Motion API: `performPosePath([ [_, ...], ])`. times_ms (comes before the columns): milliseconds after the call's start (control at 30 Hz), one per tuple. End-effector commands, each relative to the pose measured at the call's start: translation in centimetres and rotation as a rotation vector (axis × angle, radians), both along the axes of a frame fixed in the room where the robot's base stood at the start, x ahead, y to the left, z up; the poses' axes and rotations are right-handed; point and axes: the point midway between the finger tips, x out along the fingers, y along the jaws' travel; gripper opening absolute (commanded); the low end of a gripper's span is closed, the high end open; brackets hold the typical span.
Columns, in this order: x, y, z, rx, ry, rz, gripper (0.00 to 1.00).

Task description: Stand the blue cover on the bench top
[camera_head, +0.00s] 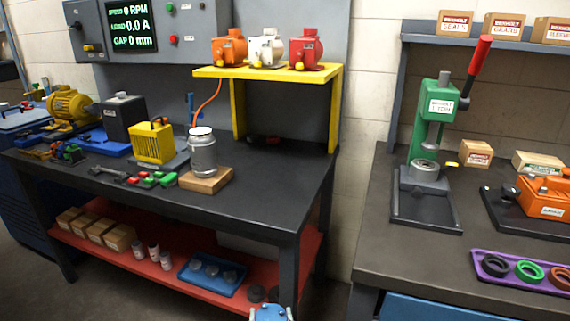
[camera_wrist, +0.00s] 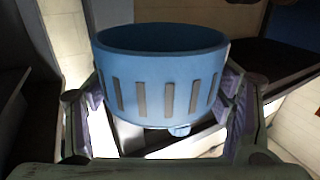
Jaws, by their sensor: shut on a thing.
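The blue cover (camera_wrist: 160,62) is a round, open-topped cup with dark vertical slots, with a small blue knob at its lower edge. My gripper (camera_wrist: 166,88) is shut on it, one finger on each side. In the head view the cover (camera_head: 270,313) shows only in part at the bottom edge, in front of the left bench and low beside its red shelf. The left bench's dark top (camera_head: 275,175) has a bare stretch at its front right. Another dark bench top (camera_head: 400,262) is at the right.
On the left bench stand a silver motor on a wooden block (camera_head: 206,180), a yellow finned housing (camera_head: 153,143) and a yellow riser (camera_head: 338,105) bearing three motors. The right bench holds a green press (camera_head: 428,130) and a purple ring tray (camera_head: 510,275).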

Motion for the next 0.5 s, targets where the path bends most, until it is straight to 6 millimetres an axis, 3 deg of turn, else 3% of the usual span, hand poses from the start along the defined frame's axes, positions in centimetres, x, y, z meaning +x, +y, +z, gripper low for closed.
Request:
performPosePath([
  [500, 0.1, -3.4, -8.9, 0.000, -0.003, -0.102, 0.36],
])
